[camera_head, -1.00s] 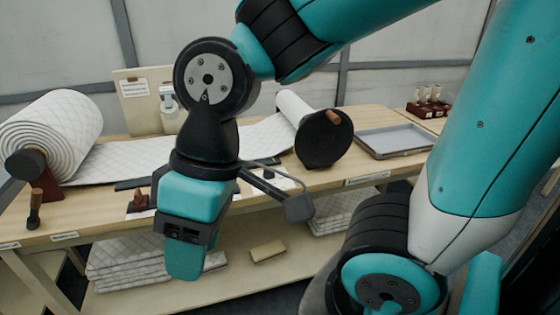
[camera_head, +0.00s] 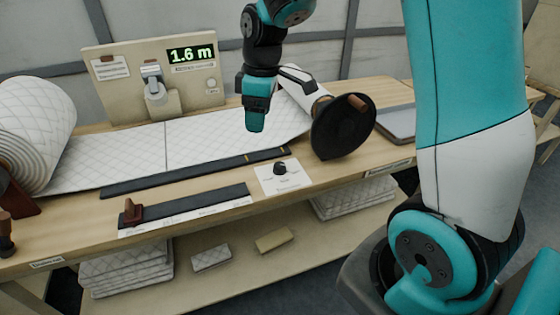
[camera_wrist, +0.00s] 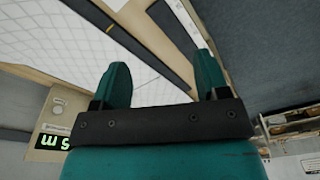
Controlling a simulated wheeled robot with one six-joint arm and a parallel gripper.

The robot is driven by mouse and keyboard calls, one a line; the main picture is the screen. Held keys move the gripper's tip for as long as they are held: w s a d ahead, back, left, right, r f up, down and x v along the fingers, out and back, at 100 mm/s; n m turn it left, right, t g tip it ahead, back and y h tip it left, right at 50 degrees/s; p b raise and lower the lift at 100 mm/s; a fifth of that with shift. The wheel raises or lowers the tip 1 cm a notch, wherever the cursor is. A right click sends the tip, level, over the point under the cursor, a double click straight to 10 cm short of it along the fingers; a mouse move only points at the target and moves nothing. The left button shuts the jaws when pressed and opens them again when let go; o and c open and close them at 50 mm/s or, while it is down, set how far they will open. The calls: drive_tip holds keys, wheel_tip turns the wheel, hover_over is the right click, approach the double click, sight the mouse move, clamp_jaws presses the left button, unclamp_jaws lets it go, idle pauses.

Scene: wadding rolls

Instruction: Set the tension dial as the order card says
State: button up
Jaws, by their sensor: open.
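The tension dial appears to be the black knob (camera_head: 281,168) on a white plate at the bench's front edge, in the head view. Its marks are too small to read. A white card (camera_head: 111,66) with small print is on the upright beige panel (camera_head: 128,103); I cannot read it or tell if it is the order card. My gripper (camera_head: 257,122) hangs above the quilted wadding, behind and above the dial and apart from it. In the wrist view its two teal fingers (camera_wrist: 161,68) are apart with nothing between them. I cannot make out the dial there.
A green display (camera_head: 191,54) on the panel reads 1.6 m. A red-brown block (camera_head: 132,212) sits on a dark strip at left. A grey tray (camera_head: 396,123) lies at the right. Wadding rolls up at left.

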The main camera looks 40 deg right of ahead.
drive_tip(key=n+h, duration=0.1)
hover_over(280, 165)
wheel_tip(280, 165, down, 5)
drive_tip(key=shift+g, duration=0.3)
wheel_tip(280, 165, down, 17)
drive_tip(key=p, duration=0.3)
drive_tip(key=shift+w+f, duration=0.1)
drive_tip(key=c, duration=0.9)
